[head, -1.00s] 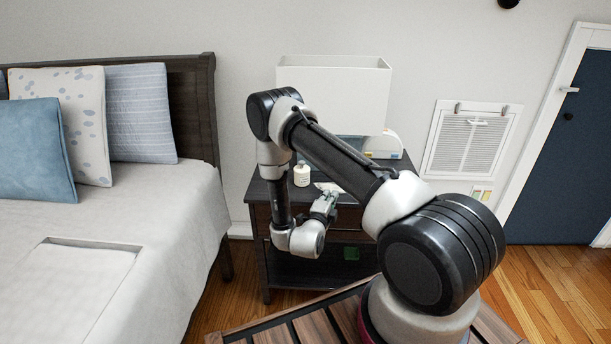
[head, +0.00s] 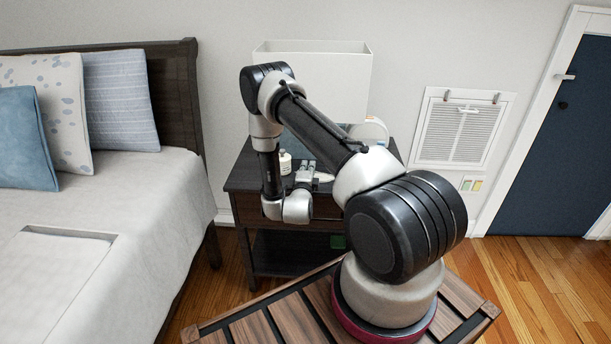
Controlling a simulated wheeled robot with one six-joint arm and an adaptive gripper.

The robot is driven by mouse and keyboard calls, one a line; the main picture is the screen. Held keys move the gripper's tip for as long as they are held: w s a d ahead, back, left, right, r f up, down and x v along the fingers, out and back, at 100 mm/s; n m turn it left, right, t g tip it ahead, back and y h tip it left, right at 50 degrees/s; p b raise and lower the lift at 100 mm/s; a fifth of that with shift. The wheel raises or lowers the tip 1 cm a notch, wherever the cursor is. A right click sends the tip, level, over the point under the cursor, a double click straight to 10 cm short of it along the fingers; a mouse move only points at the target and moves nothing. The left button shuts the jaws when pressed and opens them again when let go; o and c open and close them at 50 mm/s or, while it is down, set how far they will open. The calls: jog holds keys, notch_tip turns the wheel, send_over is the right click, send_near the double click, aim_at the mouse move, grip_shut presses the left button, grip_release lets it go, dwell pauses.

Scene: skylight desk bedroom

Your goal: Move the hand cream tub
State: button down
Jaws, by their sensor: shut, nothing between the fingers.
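A small white tub with a dark mark on it, which looks like the hand cream tub (head: 285,164), stands upright on the dark nightstand (head: 240,180). It is just right of my arm's forearm link. My gripper (head: 306,168) is over the nightstand's front part, just right of the tub and seemingly apart from it. The gripper is shut with nothing in it. Its fingertips are small in view.
A flat white item (head: 323,177) lies right of my gripper. A large white box-like shade (head: 315,75) and a rounded white item (head: 372,130) stand behind, partly hidden by my arm.

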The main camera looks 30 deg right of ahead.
jog(key=shift+x, duration=0.85)
jog(key=a, duration=0.3)
jog(key=shift+w, duration=0.4)
jog(key=shift+w+a, duration=0.1)
jog(key=shift+a, duration=0.3)
jog(key=w+a, duration=0.1)
jog(key=a, duration=0.2)
jog(key=w+a, duration=0.1)
jog(key=a, duration=0.2)
jog(key=w+a, duration=0.1)
jog(key=a, duration=0.2)
jog(key=shift+w+a, duration=0.1)
jog(key=shift+a, duration=0.15)
